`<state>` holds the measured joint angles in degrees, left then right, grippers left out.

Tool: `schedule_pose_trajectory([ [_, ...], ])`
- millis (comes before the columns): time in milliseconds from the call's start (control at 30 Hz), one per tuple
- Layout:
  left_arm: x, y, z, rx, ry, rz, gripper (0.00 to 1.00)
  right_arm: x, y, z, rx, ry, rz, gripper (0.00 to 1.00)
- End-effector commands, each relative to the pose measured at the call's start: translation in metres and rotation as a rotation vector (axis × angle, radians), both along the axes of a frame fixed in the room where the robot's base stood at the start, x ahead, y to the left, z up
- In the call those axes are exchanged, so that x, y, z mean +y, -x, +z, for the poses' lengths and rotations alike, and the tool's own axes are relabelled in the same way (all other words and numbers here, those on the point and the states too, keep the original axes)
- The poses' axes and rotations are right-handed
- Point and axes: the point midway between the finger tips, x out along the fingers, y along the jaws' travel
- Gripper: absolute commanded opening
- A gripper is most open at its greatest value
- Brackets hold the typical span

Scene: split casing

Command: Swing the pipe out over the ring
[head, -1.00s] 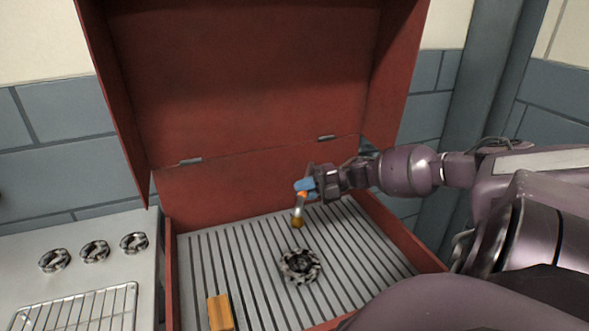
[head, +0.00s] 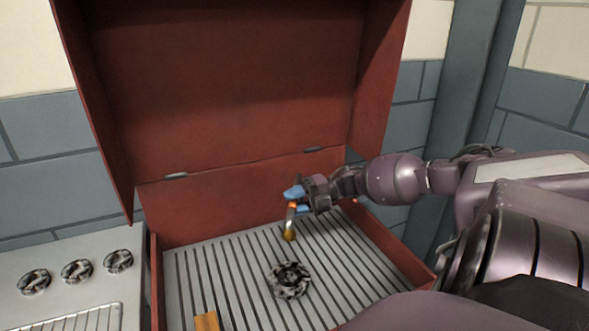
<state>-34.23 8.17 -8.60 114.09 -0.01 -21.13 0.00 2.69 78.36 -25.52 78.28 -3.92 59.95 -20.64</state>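The pipe (head: 290,222) is a short, thin silver piece with an orange upper end and a brass-coloured tip. It stands slightly tilted over the slatted floor of the red case. The ring (head: 290,280) is a speckled black-and-white round piece lying on the slats, nearer to me than the pipe's tip. My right gripper (head: 298,201) comes in from the right, at the pipe's upper end. Its two blue fingertips show apart, one above and one below the orange part. Whether they touch it I cannot tell. My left gripper is not in view.
The red case's lid (head: 225,90) stands open at the back, with two hinges along its lower edge. An orange block (head: 206,322) lies at the front left of the slats. A white stove top with several knobs (head: 77,271) stands at the left.

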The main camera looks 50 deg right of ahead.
Motion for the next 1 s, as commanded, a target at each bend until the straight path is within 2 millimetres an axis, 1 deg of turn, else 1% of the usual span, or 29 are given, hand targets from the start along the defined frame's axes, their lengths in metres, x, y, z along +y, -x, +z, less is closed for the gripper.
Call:
schedule_pose_trajectory([
  [133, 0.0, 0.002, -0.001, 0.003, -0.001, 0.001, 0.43, -0.001, 0.001, 0.0, -0.001, -0.001, -0.001, 0.43],
  [267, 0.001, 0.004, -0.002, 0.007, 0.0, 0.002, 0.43, -0.009, 0.006, 0.002, 0.002, 0.002, -0.003, 0.43],
  [700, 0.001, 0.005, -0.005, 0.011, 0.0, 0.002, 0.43, -0.069, 0.049, 0.015, 0.002, 0.002, -0.003, 0.43],
  [833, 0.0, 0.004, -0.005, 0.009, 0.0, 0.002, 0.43, -0.081, 0.057, 0.017, 0.001, 0.001, -0.002, 0.43],
  [1000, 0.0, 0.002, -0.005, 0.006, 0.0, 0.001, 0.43, -0.087, 0.061, 0.02, 0.0, 0.0, 0.0, 0.43],
])
